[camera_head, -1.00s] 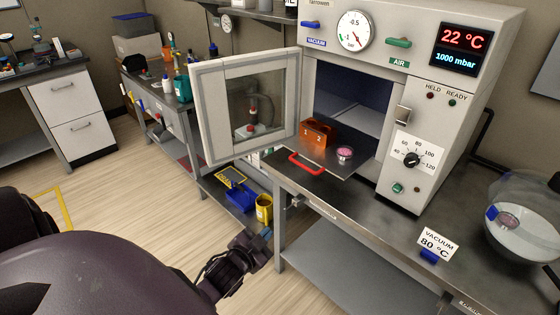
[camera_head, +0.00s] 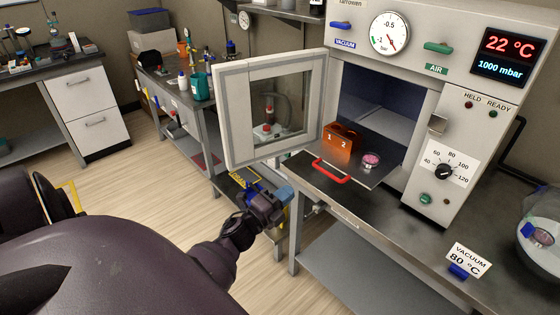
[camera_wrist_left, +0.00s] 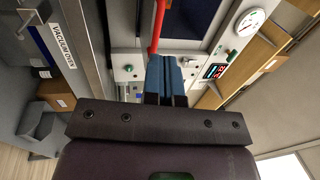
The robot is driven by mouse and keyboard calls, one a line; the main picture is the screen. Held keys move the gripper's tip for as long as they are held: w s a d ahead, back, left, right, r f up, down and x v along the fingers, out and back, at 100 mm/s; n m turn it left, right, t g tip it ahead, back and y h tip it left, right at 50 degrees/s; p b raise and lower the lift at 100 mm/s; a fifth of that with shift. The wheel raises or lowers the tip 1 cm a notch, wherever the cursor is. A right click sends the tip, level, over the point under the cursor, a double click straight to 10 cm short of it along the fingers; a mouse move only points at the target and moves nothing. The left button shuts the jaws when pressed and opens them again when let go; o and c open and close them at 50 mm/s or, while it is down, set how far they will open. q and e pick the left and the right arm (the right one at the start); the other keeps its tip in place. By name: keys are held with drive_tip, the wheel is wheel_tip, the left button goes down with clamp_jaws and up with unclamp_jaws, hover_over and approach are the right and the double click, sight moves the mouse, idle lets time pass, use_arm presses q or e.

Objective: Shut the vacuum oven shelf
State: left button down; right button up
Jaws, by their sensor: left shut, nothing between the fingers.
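The vacuum oven (camera_head: 458,120) stands on a steel bench with its windowed door (camera_head: 270,105) swung open to the left. Its shelf (camera_head: 368,178) is pulled out through the opening, with a red handle (camera_head: 331,171) on its front edge. An orange block (camera_head: 340,141) marked 1 and 2 and a small dish with pink contents (camera_head: 371,160) stand on the shelf. My left gripper (camera_head: 284,196) is shut and empty, left of and lower than the red handle, apart from it in the head view. Its blue fingers also show in the left wrist view (camera_wrist_left: 164,75). My right gripper is not in view.
The open door hangs above and left of my left gripper. A sign reading VACUUM 80 °C (camera_head: 467,259) and a clear glass vessel (camera_head: 540,235) stand on the bench at right. Open floor lies to the left.

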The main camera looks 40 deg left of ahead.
sight(344, 152)
use_arm(q)
drive_tip(key=x, duration=0.9)
drive_tip(key=shift+w, duration=0.35)
drive_tip(key=f+b+x, duration=0.1)
drive_tip(key=b+x, duration=0.1)
drive_tip(key=x, duration=0.3)
drive_tip(key=f+b+x, duration=0.1)
drive_tip(key=b+x, duration=0.1)
drive_tip(key=x, duration=0.3)
drive_tip(key=f+b+x, duration=0.1)
drive_tip(key=b+x, duration=0.1)
drive_tip(key=x, duration=0.3)
drive_tip(key=shift+w+a+f, duration=0.1)
drive_tip(key=shift+w+f, duration=0.1)
drive_tip(key=shift+w, duration=0.3)
drive_tip(key=shift+w+r, duration=0.15)
drive_tip(key=shift+w, duration=0.4)
drive_tip(key=shift+w+r, duration=0.1)
drive_tip(key=shift+w, duration=0.05)
